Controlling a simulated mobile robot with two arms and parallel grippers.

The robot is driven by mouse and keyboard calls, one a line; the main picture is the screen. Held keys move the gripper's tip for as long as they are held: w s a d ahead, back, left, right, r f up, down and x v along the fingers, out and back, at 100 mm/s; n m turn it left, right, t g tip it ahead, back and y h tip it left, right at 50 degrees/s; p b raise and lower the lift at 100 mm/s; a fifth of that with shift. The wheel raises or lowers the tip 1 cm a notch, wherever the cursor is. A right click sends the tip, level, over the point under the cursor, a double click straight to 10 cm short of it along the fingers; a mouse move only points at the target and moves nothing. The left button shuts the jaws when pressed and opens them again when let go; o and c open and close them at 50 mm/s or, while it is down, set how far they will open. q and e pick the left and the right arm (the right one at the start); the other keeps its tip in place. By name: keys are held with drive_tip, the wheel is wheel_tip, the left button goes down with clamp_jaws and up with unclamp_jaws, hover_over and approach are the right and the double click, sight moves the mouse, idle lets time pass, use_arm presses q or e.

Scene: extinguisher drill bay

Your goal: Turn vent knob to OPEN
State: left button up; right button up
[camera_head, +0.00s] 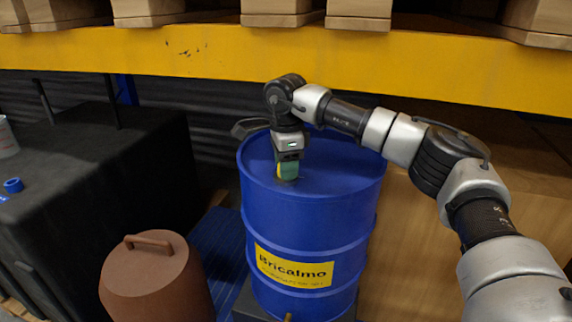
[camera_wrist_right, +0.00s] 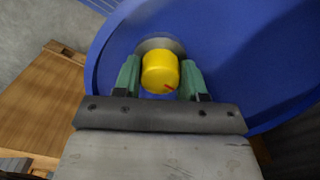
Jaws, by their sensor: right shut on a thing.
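The vent knob (camera_wrist_right: 160,72) is yellow with a red mark near its lower right edge in the right wrist view. It sits on a round grey plate (camera_wrist_right: 161,44) on top of the blue drum (camera_head: 310,228). My right gripper (camera_head: 288,172) reaches down onto the drum top. In the right wrist view its two green fingers (camera_wrist_right: 160,80) stand on either side of the knob and are shut on it. In the head view the fingers mostly hide the knob. No OPEN lettering can be read. My left gripper is not in view.
A yellow shelf beam (camera_head: 200,55) runs across behind and above the drum. A brown lidded container (camera_head: 155,280) stands left of the drum. A black covered block (camera_head: 90,190) fills the left, with a blue cap (camera_head: 13,185) on it.

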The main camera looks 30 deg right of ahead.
drive_tip(key=shift+m, duration=0.4)
drive_tip(key=m+p, duration=0.1)
drive_tip(key=m, duration=0.1)
drive_tip(key=shift+r+m+p, duration=0.1)
drive_tip(key=shift+m+p, duration=0.3)
drive_tip(key=m+p, duration=0.1)
drive_tip(key=m, duration=0.4)
drive_tip(key=shift+p, duration=0.4)
drive_tip(key=m+p, duration=0.1)
drive_tip(key=m, duration=0.4)
drive_tip(key=shift+m+p, duration=0.55)
drive_tip(key=shift+m, duration=1.65)
drive_tip(key=o, duration=0.9)
